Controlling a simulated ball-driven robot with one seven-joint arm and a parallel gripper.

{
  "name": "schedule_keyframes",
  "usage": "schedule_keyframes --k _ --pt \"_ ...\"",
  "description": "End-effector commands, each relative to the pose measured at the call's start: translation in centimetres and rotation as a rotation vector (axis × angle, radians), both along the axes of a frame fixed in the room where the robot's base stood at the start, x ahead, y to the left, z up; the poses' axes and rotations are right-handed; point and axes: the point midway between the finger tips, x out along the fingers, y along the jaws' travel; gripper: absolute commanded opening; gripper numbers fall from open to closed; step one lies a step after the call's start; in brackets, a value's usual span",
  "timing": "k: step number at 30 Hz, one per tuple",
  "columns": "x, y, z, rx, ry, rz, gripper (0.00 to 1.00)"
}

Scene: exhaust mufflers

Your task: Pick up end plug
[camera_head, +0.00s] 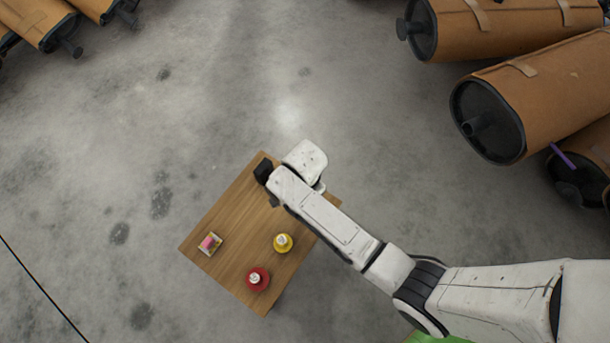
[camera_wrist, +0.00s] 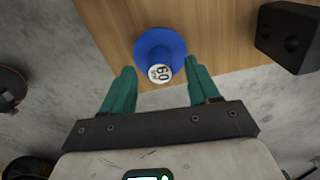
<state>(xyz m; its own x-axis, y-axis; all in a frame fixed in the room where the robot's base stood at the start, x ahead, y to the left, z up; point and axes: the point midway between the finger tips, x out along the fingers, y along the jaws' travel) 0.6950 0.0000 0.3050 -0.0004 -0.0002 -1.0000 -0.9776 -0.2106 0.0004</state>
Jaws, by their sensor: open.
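A blue round plug (camera_wrist: 158,46) with a white top marked 60 lies on the wooden table in the wrist view. My gripper (camera_wrist: 160,66) has two green fingers spread apart, one on each side of the plug's near edge, with nothing held. I cannot tell how high the fingertips are above it. The head view shows a yellow plug (camera_head: 283,243) and a red plug (camera_head: 257,279), both with white tops, on the table's near part. The blue plug is hidden behind my arm there.
The wooden table (camera_head: 225,230) stands on a concrete floor. A black box (camera_head: 263,170) sits at its far edge and shows at the right in the wrist view (camera_wrist: 289,38). A small tray with a pink item (camera_head: 210,243) lies at left. Large brown mufflers (camera_head: 540,90) lie at upper right.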

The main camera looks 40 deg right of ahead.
Motion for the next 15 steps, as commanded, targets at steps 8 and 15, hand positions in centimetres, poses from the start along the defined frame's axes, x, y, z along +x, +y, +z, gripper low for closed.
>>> schedule_keyframes --k 8,15 --pt "0.02 0.01 -2.12 0.0 -0.001 0.001 0.6" --pt "0.0 0.01 -2.09 0.0 -0.001 0.001 0.48"
